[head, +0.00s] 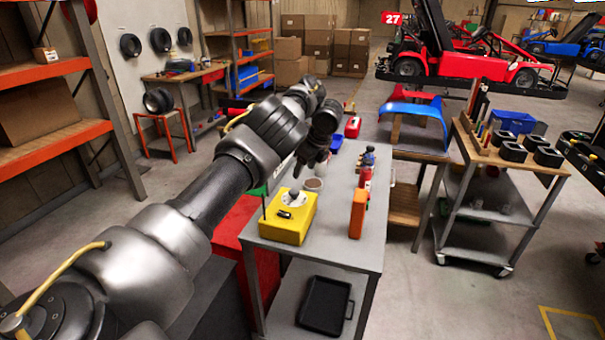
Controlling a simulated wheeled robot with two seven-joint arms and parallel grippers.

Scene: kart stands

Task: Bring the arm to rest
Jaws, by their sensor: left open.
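My left arm reaches in from the lower left and stretches over the grey workbench (342,252). My left gripper (311,168) is at the far end of the arm, small and dark, pointing down above the bench's far part. Its jaws look open, and I see nothing held between them. The arm hides part of the bench's left far side. My right gripper is not in view.
On the bench stand a yellow box (285,229), an orange block (357,214) and several small bottles. A black tray (325,305) lies on the lower shelf. Orange shelving (45,72) is left.

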